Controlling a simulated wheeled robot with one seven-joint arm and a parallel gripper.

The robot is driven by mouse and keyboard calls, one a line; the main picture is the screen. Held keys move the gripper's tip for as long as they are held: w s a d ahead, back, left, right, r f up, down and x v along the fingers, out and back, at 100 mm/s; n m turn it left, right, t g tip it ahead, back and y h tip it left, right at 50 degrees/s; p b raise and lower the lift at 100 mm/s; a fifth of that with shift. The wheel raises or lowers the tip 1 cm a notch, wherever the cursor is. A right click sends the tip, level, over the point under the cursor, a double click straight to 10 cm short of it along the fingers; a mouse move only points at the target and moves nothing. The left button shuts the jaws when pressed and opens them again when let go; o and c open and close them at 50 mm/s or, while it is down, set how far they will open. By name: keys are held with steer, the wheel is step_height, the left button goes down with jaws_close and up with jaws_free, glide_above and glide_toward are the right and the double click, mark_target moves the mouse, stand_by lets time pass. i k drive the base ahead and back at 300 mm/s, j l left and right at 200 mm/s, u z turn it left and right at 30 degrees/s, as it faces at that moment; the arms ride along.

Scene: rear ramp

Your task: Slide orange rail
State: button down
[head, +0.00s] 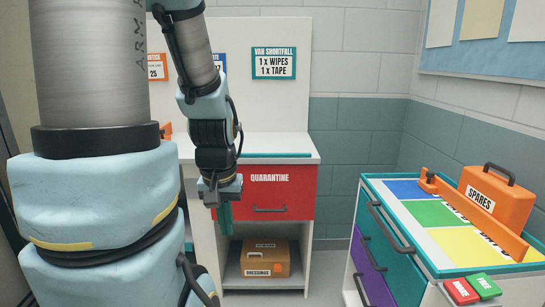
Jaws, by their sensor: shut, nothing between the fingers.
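The orange rail (480,216) lies along the top of the teal-edged cart (441,266) at the right. It runs beside blue, green and yellow panels, with a raised knob-like part at its far end. My gripper (225,221) hangs pointing down in front of the red quarantine drawer, well left of the cart and apart from the rail. Its teal fingers are shut and empty.
An orange SPARES case (497,198) stands behind the rail. A red block (461,291) and green block (484,286) sit at the cart's near edge. The red drawer (290,190) is closed above a DRESSINGS box (265,258). Floor shows between cabinet and cart.

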mark_target(509, 241)
steer(key=i+l+z, duration=0.15)
steer(key=i, duration=0.25)
steer(key=i+l+z, duration=0.15)
steer(key=i, duration=0.2)
steer(key=i+l+z, duration=0.15)
steer(key=i, duration=0.25)
